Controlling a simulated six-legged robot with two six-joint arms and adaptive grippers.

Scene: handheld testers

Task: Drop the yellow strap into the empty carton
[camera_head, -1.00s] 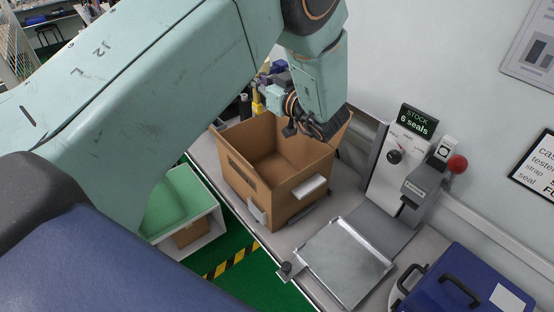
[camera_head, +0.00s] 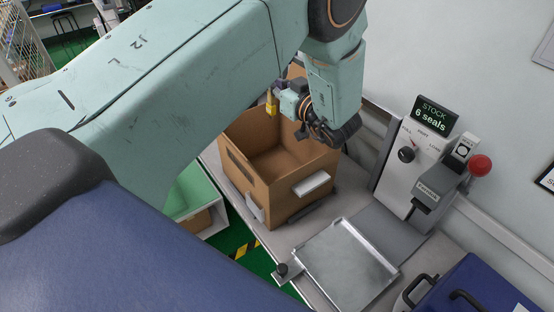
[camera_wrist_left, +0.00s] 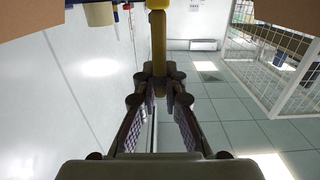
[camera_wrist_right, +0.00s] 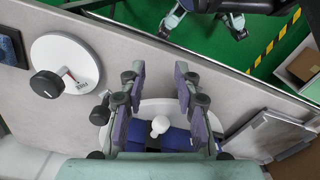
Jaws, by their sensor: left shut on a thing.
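The yellow strap (camera_head: 271,104) hangs from my left gripper (camera_head: 277,91). In the head view it overlaps the far left rim of the open brown carton (camera_head: 292,185); its exact height above the carton is hard to tell. The visible inside of the carton is bare; my arm hides part of the back. In the left wrist view my left gripper (camera_wrist_left: 159,80) is shut on the strap (camera_wrist_left: 158,42), and brown carton board (camera_wrist_left: 25,15) shows at the top corners. My right gripper (camera_wrist_right: 159,80) is open and empty, seen only in the right wrist view.
A metal tray (camera_head: 345,265) lies in front of the carton. A tester with a red knob (camera_head: 480,165) and a stock display (camera_head: 435,116) reading 6 seals stand to the right.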

